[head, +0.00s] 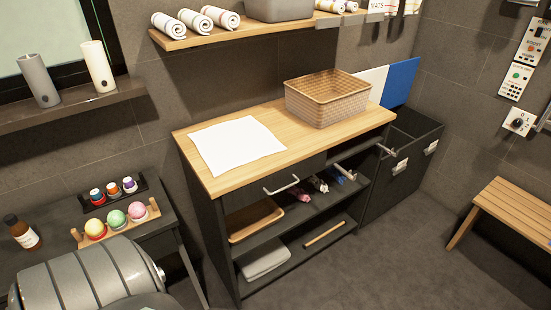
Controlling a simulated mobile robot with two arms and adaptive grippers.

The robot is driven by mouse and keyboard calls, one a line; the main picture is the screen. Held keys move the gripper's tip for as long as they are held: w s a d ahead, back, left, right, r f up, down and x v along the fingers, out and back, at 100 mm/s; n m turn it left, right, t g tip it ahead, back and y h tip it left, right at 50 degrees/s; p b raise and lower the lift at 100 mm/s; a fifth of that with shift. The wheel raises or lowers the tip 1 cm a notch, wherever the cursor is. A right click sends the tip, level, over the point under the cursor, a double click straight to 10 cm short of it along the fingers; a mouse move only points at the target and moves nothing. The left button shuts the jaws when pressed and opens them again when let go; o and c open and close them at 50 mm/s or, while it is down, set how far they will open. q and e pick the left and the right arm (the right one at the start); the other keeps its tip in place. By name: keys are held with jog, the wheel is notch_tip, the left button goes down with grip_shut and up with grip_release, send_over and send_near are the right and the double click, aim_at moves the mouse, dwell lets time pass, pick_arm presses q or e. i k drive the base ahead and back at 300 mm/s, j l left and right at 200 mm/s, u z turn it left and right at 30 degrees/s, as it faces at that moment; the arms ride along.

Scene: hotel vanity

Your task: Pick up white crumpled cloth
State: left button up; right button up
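A white cloth (237,144) lies on the left part of the wooden top (212,183) of the dark vanity unit. It looks spread out nearly flat, not crumpled. A woven tan basket (327,97) stands on the same top, to the right of the cloth and apart from it. The inside of the basket is only partly visible. A folded light towel (265,261) lies on the unit's bottom shelf. Neither of my grippers shows in the head view.
A wall shelf (238,31) above holds rolled white towels (220,16) and a grey bin (279,9). At left, a dark table (158,227) holds coloured balls (116,218), small jars and a brown bottle (22,231). Dark bins (402,158) and a wooden bench (512,207) stand right.

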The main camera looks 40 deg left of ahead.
aim_at(319, 184)
jog(key=u, duration=1.05)
jog(key=i+l, duration=0.3)
jog(key=i+l+u, duration=0.5)
jog(key=l, duration=0.25)
jog(key=i+l+u, duration=0.2)
jog(key=l, duration=0.25)
